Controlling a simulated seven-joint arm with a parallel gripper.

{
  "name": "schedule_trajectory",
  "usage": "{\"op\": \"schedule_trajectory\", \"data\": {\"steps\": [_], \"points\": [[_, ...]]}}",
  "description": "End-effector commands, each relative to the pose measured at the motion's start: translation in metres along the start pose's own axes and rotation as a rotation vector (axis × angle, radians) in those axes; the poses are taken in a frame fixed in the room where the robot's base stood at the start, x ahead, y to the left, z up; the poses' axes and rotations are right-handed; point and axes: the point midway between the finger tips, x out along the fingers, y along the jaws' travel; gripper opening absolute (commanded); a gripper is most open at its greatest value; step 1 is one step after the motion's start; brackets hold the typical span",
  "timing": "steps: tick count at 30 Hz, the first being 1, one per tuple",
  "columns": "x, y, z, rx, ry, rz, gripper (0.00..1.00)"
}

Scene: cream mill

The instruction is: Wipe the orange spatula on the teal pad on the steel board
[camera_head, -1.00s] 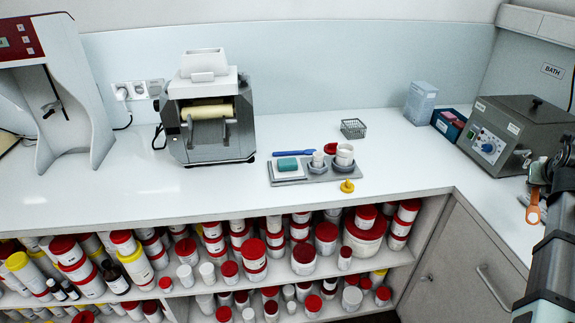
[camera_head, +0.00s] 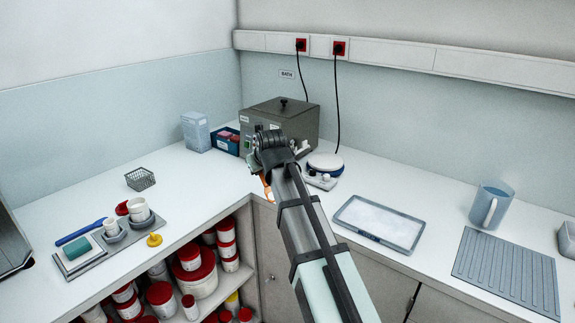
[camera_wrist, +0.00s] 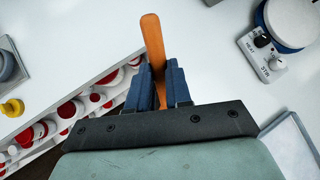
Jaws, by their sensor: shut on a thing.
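My gripper (camera_wrist: 160,87) is shut on the orange spatula (camera_wrist: 153,40), which sticks out beyond the fingers in the wrist view. In the head view the spatula (camera_head: 267,187) shows as a small orange piece below my wrist, near the counter's front corner. The teal pad (camera_head: 76,248) lies on a white base on the steel board (camera_head: 95,263), at the left of the head view. My gripper is well to the right of the board. Part of the gripper is hidden behind my arm in the head view.
A blue spatula (camera_head: 80,231) lies behind the teal pad. A yellow-knobbed piece (camera_head: 154,239) stands by the board's right end. A wire basket (camera_head: 140,179) stands behind. The grey bath (camera_head: 285,120) and hotplate (camera_head: 325,164) are near my arm. Counter between board and arm is clear.

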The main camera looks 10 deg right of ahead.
Motion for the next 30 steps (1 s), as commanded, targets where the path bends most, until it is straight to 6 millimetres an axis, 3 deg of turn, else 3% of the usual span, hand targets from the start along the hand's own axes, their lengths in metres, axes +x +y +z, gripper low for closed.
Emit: {"op": "schedule_trajectory", "data": {"steps": [1, 14, 21, 30], "points": [[0.002, 0.02, 0.006, -0.019, -0.002, 0.019, 0.0], [0.009, 0.174, 0.049, -0.164, -0.016, 0.158, 0.0], [0.008, 0.267, 0.072, -0.247, -0.025, 0.237, 0.0], [-0.001, 0.386, 0.089, -0.353, -0.036, 0.334, 0.0]]}}
